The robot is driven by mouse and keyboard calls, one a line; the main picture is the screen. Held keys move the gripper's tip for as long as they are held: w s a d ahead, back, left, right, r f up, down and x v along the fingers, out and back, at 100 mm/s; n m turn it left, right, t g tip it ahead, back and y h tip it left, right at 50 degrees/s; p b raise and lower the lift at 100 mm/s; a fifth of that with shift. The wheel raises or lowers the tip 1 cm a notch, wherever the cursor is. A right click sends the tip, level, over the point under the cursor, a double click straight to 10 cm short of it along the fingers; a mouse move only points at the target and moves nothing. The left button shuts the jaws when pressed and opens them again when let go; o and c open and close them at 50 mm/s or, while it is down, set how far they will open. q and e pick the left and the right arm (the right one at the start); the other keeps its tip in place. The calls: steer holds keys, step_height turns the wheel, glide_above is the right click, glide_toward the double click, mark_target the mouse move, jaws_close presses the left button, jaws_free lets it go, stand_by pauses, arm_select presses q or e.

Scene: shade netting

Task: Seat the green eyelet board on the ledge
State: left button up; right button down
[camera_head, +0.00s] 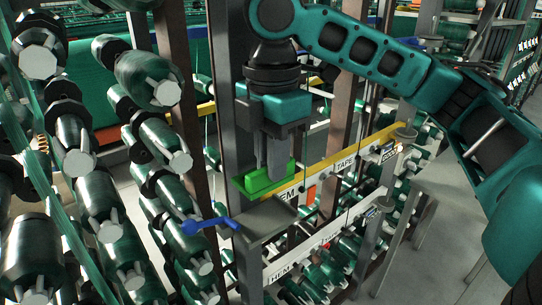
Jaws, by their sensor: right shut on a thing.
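The green eyelet board (262,181) is a small bright green piece near the middle of the head view. My right gripper (272,172) points down from above and is shut on it. A grey flat ledge (262,222) sticks out from the rack post just below and in front of the board. The board looks close above the ledge's back part, beside the yellow rail; I cannot tell whether it touches. The gripper fingers hide part of the board. My left gripper does not show.
A blue handle (208,225) juts out left of the ledge. A yellow rail (335,160) with TAPE and HEM labels runs behind to the right. Racks of dark green spools (150,78) crowd the left.

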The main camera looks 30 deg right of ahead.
mark_target(271, 189)
steer(key=shift+f+b, duration=0.7)
steer(key=shift+f, duration=2.25)
steer(key=shift+r+p, duration=0.1)
steer(key=shift+p, duration=0.25)
steer(key=shift+w+p, duration=0.1)
steer(key=shift+p, duration=0.25)
steer(key=shift+f+b, duration=0.3)
steer(key=shift+f, duration=0.9)
steer(key=c, duration=1)
jaws_free()
